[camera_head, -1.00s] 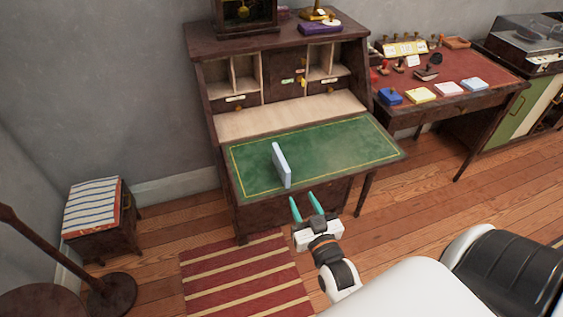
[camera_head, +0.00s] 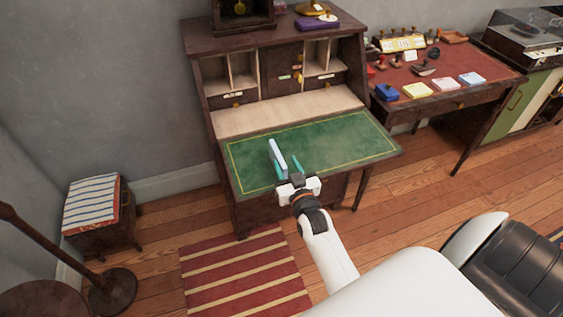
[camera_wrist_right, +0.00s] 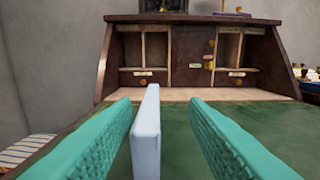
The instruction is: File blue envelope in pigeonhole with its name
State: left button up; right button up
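The pale blue envelope (camera_head: 277,153) stands upright on edge on the green writing surface (camera_head: 340,146) of the open desk. My right gripper (camera_head: 287,161) is open at its near end. In the right wrist view the envelope (camera_wrist_right: 146,130) shows between the teal fingers (camera_wrist_right: 160,101), closer to the left one, with a wide gap on the right. The desk has left pigeonholes (camera_head: 229,74) and right pigeonholes (camera_head: 320,56), with pale label plates below them (camera_wrist_right: 143,73) too small to read. My left gripper is out of view.
A pale wooden ledge (camera_head: 290,114) lies between the writing surface and the pigeonholes. A small door (camera_head: 283,79) is between the pigeonhole pairs. A red-topped side table (camera_head: 450,72) with stamps and pads stands at right. A striped stool (camera_head: 92,203) is at left.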

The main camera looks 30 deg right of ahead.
jog(key=shift+c, duration=0.6)
grip_shut()
